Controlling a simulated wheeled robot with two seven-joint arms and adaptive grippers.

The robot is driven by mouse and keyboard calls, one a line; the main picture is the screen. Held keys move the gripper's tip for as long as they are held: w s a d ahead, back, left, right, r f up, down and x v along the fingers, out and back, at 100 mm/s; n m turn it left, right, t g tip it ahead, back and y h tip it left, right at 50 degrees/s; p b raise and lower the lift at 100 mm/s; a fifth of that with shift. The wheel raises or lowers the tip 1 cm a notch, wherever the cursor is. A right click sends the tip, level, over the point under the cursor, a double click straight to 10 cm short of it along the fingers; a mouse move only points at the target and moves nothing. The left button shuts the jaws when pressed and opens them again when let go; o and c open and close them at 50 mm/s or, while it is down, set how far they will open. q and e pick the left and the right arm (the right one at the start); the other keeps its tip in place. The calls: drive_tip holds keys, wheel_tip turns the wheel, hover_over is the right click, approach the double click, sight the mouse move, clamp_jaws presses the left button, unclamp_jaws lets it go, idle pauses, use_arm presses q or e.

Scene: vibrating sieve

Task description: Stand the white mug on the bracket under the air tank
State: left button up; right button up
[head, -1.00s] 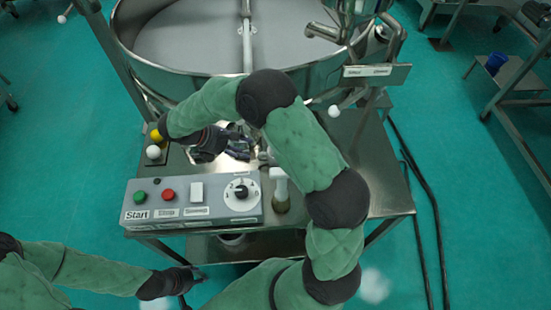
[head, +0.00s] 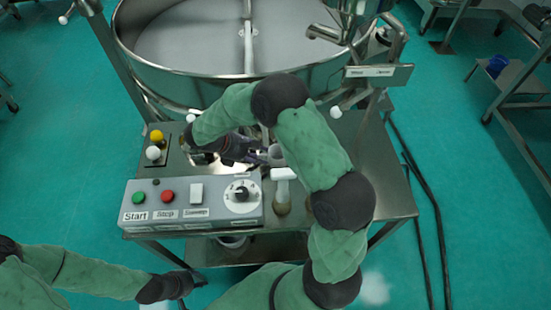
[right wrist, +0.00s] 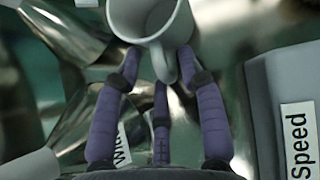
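The white mug (right wrist: 148,18) is at the top of the right wrist view, its open mouth partly showing and its handle (right wrist: 163,62) toward me. In the head view a small pale shape that looks like the mug (head: 276,155) sits right of my right gripper (head: 252,152). In the right wrist view the purple fingers of my right gripper (right wrist: 158,72) are spread, with the handle between them and gaps visible. My left gripper (head: 188,283) is low at left, its fingers barely showing. I cannot pick out the air tank or its bracket with certainty.
The grey control box (head: 192,224) with buttons and a dial stands at the table's front edge. A white-topped bottle (head: 283,195) stands beside it. The round sieve (head: 235,75) rises behind. The table's right side (head: 385,185) is clear.

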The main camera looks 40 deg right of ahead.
clamp_jaws()
drive_tip(key=shift+r, duration=0.15)
